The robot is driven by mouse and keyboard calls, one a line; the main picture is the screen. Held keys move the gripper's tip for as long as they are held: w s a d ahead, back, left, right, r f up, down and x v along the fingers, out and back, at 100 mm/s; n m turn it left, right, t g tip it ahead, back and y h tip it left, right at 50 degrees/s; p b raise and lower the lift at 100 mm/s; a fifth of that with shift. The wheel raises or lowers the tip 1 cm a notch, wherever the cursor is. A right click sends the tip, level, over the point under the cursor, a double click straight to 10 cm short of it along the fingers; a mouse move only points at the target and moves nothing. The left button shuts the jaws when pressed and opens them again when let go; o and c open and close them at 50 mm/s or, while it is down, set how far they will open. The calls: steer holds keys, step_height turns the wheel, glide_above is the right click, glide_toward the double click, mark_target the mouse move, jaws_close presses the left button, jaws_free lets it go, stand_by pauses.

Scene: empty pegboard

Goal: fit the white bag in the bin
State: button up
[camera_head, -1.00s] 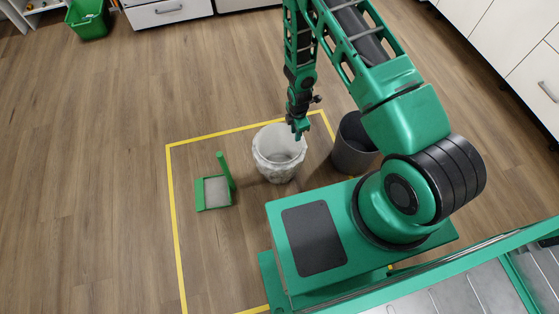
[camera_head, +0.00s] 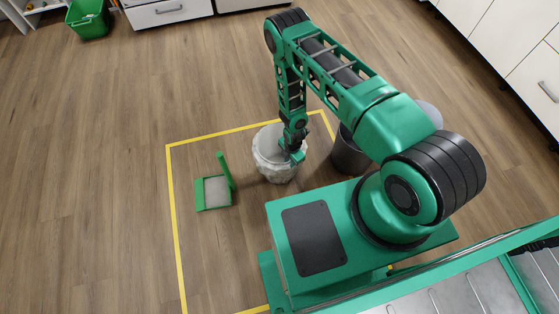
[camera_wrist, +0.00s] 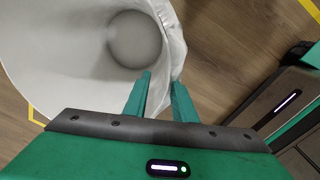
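The white bag (camera_head: 268,164) stands upright and open-mouthed on the floor inside the yellow outline. In the wrist view, the bag (camera_wrist: 60,60) shows its wide mouth and a round grey bottom. I cannot tell whether a container stands inside it. My gripper (camera_head: 297,157) points down at the bag's right rim. In the wrist view, the fingers of my gripper (camera_wrist: 162,80) are apart, with the bag's edge between them, one finger on the inner side. A dark grey bin (camera_head: 347,158) stands just right of the bag, partly hidden by my arm.
A green dustpan-like tool (camera_head: 215,191) with an upright handle stands left of the bag. Yellow tape (camera_head: 177,230) outlines the area. A pale rounded shape (camera_head: 431,113) shows partly behind my arm. A green tub (camera_head: 88,20) is far back left. The floor at left is clear.

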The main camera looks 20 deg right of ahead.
steer(key=shift+w+d+f, duration=0.15)
steer(key=shift+w+f, duration=0.05)
steer(key=shift+f, duration=1.05)
steer(key=shift+w+d+f, duration=0.15)
steer(key=shift+f, duration=1.1)
jaws_close()
